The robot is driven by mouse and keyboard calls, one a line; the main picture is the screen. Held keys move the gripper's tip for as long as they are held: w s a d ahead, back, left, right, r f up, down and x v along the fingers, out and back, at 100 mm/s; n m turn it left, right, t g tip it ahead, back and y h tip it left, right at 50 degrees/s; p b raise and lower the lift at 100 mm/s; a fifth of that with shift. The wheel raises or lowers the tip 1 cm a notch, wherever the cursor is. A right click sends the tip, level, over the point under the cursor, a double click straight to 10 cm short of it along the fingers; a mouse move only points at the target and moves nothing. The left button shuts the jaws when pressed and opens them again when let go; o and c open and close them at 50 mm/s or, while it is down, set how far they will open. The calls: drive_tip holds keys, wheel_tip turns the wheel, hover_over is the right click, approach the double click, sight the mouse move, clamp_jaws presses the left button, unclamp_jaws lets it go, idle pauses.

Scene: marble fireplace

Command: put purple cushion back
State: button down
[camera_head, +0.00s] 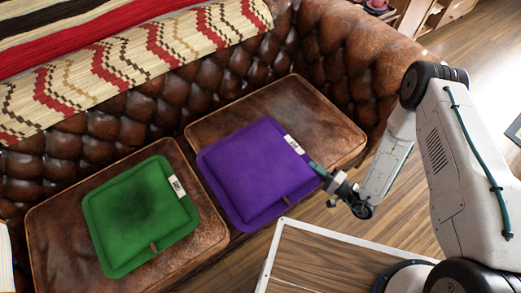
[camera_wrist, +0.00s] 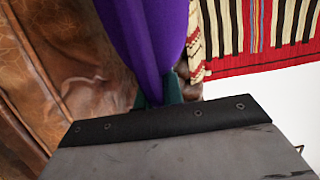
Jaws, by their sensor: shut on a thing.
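The purple cushion (camera_head: 255,172) is over the right part of the brown leather sofa in the head view, with a white label near its right edge. My gripper (camera_head: 318,170) is shut on its right edge. In the wrist view, the purple cushion (camera_wrist: 148,40) extends away from my gripper (camera_wrist: 160,90), its edge between the dark green fingers. Whether the cushion touches the seat below cannot be told. The green cushion (camera_head: 142,215) lies flat on the left seat pad, apart from the purple one.
The brown tufted sofa (camera_head: 340,50) has a curved back and arm. A patterned red, cream and black blanket (camera_head: 130,62) drapes over the backrest. A wood-topped surface with a white rim (camera_head: 340,262) is at the front. Bare seat (camera_head: 300,100) shows behind the purple cushion.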

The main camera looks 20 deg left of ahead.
drive_tip(key=shift+w+d+f, duration=0.1)
drive_tip(key=shift+d+f, duration=0.1)
drive_tip(key=shift+f, duration=0.35)
drive_tip(key=w+a, duration=0.1)
drive_tip(key=w, duration=0.4)
drive_tip(key=w+a+f, duration=0.1)
drive_tip(key=w+a, duration=0.1)
drive_tip(key=w, duration=0.2)
drive_tip(key=w+a, duration=0.1)
drive_tip(key=w, duration=0.4)
drive_tip(key=shift+w+a+f, duration=0.15)
drive_tip(key=shift+w+f, duration=0.05)
drive_tip(key=shift+w, duration=0.1)
drive_tip(key=shift+w+f, duration=0.15)
drive_tip(key=shift+f, duration=0.75)
drive_tip(key=shift+w+f, duration=0.15)
drive_tip(key=shift+f, duration=0.75)
drive_tip(key=c, duration=1.5)
unclamp_jaws()
drive_tip(key=shift+f, duration=0.15)
